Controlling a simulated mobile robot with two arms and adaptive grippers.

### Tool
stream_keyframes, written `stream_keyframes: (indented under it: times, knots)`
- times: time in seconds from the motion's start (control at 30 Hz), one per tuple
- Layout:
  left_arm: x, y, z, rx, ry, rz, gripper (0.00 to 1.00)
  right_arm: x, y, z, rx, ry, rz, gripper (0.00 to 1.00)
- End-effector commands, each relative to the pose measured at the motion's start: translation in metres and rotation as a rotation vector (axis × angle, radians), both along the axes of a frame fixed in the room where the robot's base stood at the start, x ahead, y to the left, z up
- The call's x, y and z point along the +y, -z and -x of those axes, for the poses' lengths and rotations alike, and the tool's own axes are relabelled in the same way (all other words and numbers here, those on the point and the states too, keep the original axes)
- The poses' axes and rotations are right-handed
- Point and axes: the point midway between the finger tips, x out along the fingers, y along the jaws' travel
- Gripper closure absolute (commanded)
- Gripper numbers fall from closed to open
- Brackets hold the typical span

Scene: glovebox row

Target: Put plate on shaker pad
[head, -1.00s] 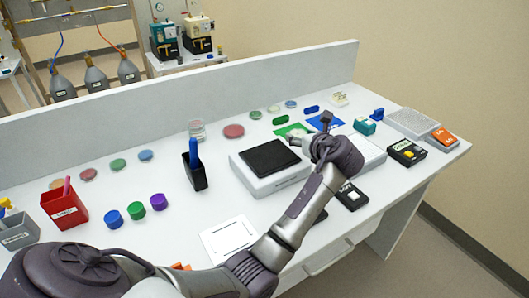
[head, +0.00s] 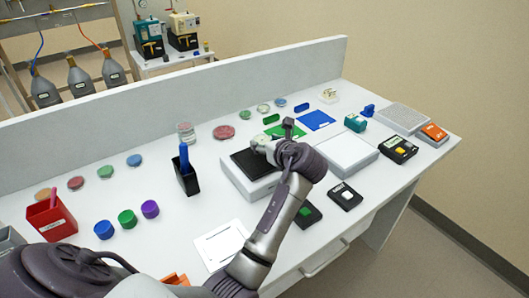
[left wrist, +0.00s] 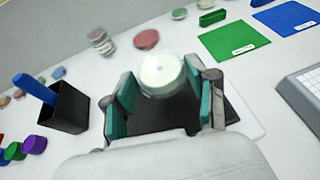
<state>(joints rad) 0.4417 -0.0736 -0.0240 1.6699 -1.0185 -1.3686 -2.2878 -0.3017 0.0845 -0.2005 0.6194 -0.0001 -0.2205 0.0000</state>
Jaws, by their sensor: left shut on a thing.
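The plate (left wrist: 163,76) is a pale round dish held between the teal fingers of my left gripper (left wrist: 160,92) in the left wrist view. In the head view my left gripper (head: 263,147) is over the shaker, and the wrist largely hides the plate. The black shaker pad (head: 243,162) lies on top of a white box-shaped shaker (head: 258,187). I cannot tell whether the plate touches the pad. My right gripper is not in view.
A black holder (head: 187,180) with a blue item stands left of the shaker. A second white device (head: 347,155) stands to its right, with green (head: 289,131) and blue (head: 317,120) mats behind. Several dishes and coloured caps lie to the left. A low partition (head: 200,100) runs along the back.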

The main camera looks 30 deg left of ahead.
Motion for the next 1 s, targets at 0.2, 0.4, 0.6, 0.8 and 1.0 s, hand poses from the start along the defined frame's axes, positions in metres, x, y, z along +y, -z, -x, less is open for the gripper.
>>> stream_keyframes:
  times: [0.2, 0.4, 0.6, 0.8, 1.0]
  knots:
    - [0.003, 0.014, 0.004, 0.003, 0.000, -0.001, 0.76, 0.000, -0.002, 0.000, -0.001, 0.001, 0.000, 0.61]
    - [0.003, 0.041, 0.004, 0.003, 0.000, -0.001, 0.76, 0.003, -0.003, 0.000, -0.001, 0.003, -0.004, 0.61]
    - [0.003, 0.043, 0.004, 0.000, 0.001, 0.000, 0.76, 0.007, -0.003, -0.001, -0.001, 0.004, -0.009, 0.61]
    - [0.002, 0.044, 0.004, 0.000, 0.001, 0.000, 0.29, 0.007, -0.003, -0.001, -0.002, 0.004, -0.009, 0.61]
    - [0.003, 0.044, 0.004, 0.000, 0.001, 0.000, 0.15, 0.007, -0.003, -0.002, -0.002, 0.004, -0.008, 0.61]
